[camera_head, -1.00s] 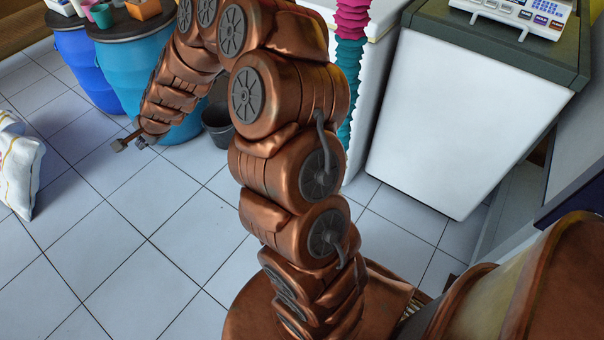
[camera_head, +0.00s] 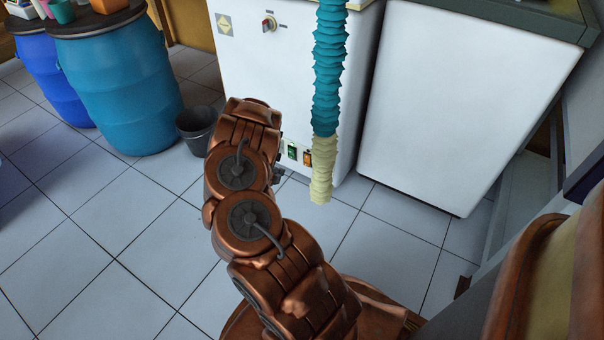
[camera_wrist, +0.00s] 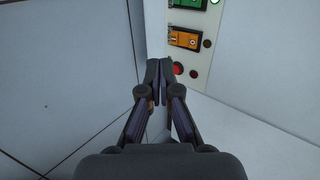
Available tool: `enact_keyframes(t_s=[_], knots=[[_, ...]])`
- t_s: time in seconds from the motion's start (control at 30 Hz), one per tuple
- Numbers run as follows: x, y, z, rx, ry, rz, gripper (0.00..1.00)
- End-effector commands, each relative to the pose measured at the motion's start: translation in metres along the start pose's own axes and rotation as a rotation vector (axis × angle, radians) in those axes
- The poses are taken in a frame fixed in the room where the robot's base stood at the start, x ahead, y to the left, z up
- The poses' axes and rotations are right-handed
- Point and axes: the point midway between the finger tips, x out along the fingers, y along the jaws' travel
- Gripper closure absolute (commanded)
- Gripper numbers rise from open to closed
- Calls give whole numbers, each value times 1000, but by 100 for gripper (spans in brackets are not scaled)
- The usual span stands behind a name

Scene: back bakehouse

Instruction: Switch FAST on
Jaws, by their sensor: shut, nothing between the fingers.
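A small switch panel sits low on the front of a white cabinet (camera_head: 260,72). In the head view its green switch (camera_head: 292,151) and orange switch (camera_head: 307,158) show beside my arm. In the wrist view the panel (camera_wrist: 204,62) carries the green switch (camera_wrist: 187,3), the orange switch (camera_wrist: 184,40), a red button (camera_wrist: 178,69) and small round lamps. Their labels are too small to read, so I cannot tell which is FAST. My gripper (camera_wrist: 159,74) is shut and empty, its tips appearing just left of the red button; contact is unclear. In the head view it is mostly hidden by my arm.
A ribbed teal and cream hose (camera_head: 328,70) hangs in front of the cabinet, right of the panel. Another white unit (camera_head: 455,100) stands to the right. A dark bucket (camera_head: 196,128) and blue barrels (camera_head: 125,85) stand left. The tiled floor in front is open.

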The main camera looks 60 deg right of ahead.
Motion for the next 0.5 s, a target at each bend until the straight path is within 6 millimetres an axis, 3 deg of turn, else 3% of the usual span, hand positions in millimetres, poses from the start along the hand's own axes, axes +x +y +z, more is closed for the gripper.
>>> enact_keyframes(t_s=[0.13, 0.5], knots=[[14, 1, -20, 20, 48, -32, 100], [15, 1, -22, 22, 52, -34, 100]])
